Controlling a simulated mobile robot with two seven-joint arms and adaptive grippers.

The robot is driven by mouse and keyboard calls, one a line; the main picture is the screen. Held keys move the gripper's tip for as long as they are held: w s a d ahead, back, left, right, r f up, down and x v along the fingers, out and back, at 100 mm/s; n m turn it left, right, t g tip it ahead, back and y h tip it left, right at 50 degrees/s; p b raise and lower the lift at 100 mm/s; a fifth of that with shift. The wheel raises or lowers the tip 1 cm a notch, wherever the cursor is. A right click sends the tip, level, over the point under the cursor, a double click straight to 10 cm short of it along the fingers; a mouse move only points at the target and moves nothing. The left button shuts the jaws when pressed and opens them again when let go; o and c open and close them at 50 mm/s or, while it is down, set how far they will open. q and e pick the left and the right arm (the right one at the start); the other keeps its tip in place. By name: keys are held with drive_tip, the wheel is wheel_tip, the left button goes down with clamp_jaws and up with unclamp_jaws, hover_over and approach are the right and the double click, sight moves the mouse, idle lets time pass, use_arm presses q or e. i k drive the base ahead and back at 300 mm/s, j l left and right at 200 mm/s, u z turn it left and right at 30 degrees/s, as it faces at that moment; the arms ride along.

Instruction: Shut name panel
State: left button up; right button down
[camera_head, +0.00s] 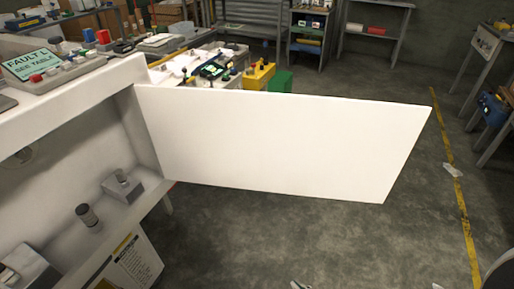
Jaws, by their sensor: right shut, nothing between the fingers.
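The white name panel (285,145) stands open, swung out to the right from the white console (75,100). Its left edge meets the console at the side of the opening, and its right end hangs free over the floor. The open recess (70,165) shows at left, with a dark knob (88,215) and small grey blocks inside. My right gripper (301,285) barely shows at the bottom edge, below the panel and apart from it; its tips look shut and empty. My left gripper is out of view.
A green "FAULT" sign (30,64) and buttons sit on top of the console. A yellow box (259,76) and a green box (282,81) stand behind the panel. Workbenches line the back and right. The floor (330,235) before the panel is mostly clear, with a yellow line (456,190) at right.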

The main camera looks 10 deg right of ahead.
sight(351, 149)
drive_tip(key=l+z, duration=0.1)
drive_tip(key=z, duration=0.3)
drive_tip(key=l+z, duration=0.15)
drive_tip(key=z, duration=0.2)
drive_tip(key=i+l+z, duration=0.2)
drive_tip(key=l+z, duration=0.2)
drive_tip(key=i+l+z, duration=0.25)
drive_tip(key=l+z, duration=0.15)
drive_tip(key=l, duration=0.15)
drive_tip(key=i+l+z, duration=0.75)
drive_tip(key=i+u, duration=0.7)
drive_tip(key=i+l+u, duration=0.15)
drive_tip(key=u, duration=0.15)
drive_tip(key=i+u, duration=0.2)
drive_tip(key=u, duration=0.25)
drive_tip(key=i+l+u, duration=0.15)
drive_tip(key=u, duration=0.35)
drive_tip(key=i+l+u, duration=0.15)
drive_tip(key=u, duration=0.3)
drive_tip(key=i+l+u, duration=0.1)
drive_tip(key=u, duration=0.35)
drive_tip(key=i+l+u, duration=0.15)
drive_tip(key=u, duration=0.3)
drive_tip(key=l+u, duration=0.2)
drive_tip(key=u, duration=0.25)
drive_tip(key=i+l+u, duration=0.1)
drive_tip(key=u, duration=0.25)
drive_tip(key=l+u, duration=0.35)
drive_tip(key=i+l+u, duration=0.1)
drive_tip(key=l+u, duration=0.45)
